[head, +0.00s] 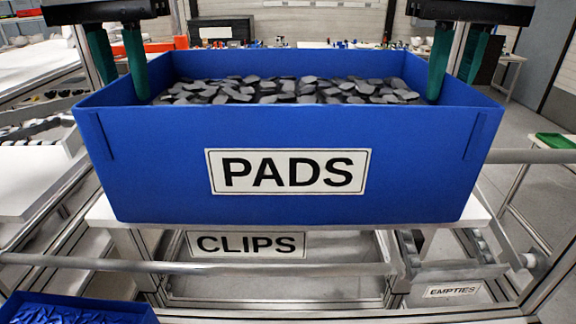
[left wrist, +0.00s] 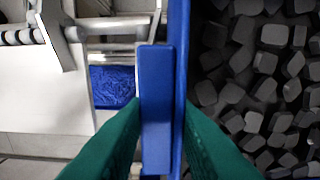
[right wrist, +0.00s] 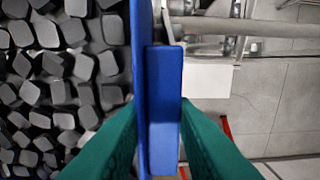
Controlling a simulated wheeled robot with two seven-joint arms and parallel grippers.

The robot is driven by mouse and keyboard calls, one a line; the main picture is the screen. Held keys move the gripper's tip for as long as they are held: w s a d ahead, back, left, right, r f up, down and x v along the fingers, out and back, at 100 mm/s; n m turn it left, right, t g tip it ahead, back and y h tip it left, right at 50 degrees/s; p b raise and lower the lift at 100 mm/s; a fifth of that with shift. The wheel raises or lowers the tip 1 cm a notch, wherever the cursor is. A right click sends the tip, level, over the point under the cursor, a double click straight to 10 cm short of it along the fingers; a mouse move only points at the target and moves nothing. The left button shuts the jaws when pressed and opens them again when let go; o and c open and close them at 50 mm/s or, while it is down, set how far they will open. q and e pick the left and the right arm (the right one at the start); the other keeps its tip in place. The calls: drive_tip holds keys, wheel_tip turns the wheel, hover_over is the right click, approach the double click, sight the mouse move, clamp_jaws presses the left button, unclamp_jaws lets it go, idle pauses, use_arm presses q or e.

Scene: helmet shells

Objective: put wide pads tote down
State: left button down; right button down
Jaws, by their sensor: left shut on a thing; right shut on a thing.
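The wide blue pads tote (head: 420,160) fills the middle of the head view, upright and level, its PADS label facing me. It is heaped with grey pads (head: 290,90). My left gripper (head: 128,85) is shut on the tote's left wall; the left wrist view shows its green fingers on both sides of the blue rim (left wrist: 158,110). My right gripper (head: 445,80) is shut on the right wall, seen likewise in the right wrist view (right wrist: 160,110). The tote is over a white surface (head: 105,212); whether its bottom touches that surface I cannot tell.
Below are a CLIPS label (head: 247,244), an EMPTIES label (head: 452,290) and metal rails (head: 200,266). A blue bin (head: 75,310) with blue parts is at the lower left. A white bench (head: 35,175) stands left. Grey floor is open at right.

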use_arm(q)
drive_tip(key=shift+f, duration=0.3)
use_arm(e)
drive_tip(key=shift+f, duration=0.3)
use_arm(q)
drive_tip(key=c, duration=1.4)
unclamp_jaws()
use_arm(e)
drive_tip(key=c, duration=1.4)
unclamp_jaws()
use_arm(q)
drive_tip(key=shift+o, duration=1)
drive_tip(key=shift+s, duration=0.15)
use_arm(e)
drive_tip(key=shift+o, duration=1)
drive_tip(key=shift+s, duration=0.15)
use_arm(q)
drive_tip(key=shift+s, duration=0.15)
use_arm(e)
drive_tip(key=shift+s, duration=0.15)
use_arm(q)
drive_tip(key=shift+w, duration=0.2)
use_arm(e)
drive_tip(key=shift+w, duration=0.2)
